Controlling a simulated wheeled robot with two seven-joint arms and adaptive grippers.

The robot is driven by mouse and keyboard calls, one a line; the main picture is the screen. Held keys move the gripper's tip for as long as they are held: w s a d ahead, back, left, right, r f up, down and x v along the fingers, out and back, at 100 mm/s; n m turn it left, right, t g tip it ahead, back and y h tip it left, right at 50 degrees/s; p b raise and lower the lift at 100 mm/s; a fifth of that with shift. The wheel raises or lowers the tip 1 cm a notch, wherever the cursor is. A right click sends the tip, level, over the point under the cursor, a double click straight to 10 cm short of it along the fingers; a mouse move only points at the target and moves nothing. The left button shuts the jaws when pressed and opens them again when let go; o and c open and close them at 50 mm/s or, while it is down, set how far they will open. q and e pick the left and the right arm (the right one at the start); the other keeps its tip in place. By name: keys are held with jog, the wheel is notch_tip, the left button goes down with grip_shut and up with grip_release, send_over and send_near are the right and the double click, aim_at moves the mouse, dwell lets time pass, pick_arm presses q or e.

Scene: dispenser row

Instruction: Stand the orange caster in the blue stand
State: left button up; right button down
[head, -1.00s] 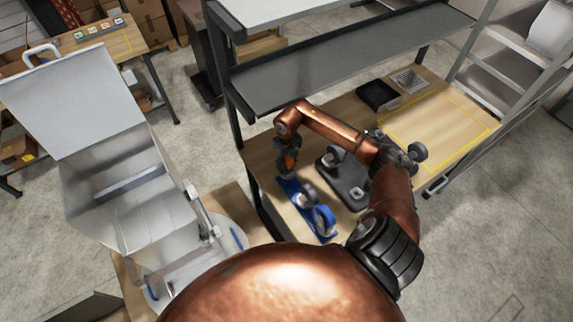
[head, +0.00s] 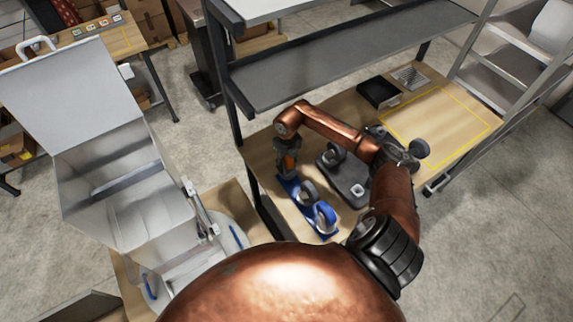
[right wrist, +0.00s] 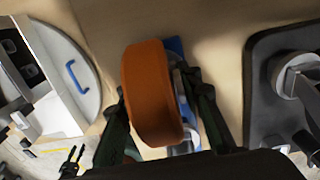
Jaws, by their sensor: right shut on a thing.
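The orange caster (right wrist: 150,93) is between the fingers of my right gripper (right wrist: 165,115) in the right wrist view, its wheel large and close to the camera. The right gripper, also in the head view (head: 287,172), is shut on it, pointing down over the far-left end of the blue stand (head: 322,236). Part of the blue stand (right wrist: 175,48) shows behind the caster in the wrist view. Whether the caster touches the stand is hidden. A grey-wheeled caster (head: 308,192) and a blue-wheeled caster (head: 326,215) stand in the stand's other places.
A dark tray (head: 353,188) with grey-wheeled casters lies right of the stand, under my right arm. A black bin (head: 378,93) and a yellow-outlined area (head: 440,125) are farther right. A grey shelf (head: 340,70) hangs above the back. An open metal hopper (head: 125,185) stands left.

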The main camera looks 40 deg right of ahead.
jog(key=shift+f, duration=0.2)
jog(key=c, duration=1.3)
grip_release()
jog(key=shift+f, duration=0.1)
notch_tip(320, 180, up, 8)
jog(key=shift+f, duration=0.2)
jog(key=shift+s, duration=0.1)
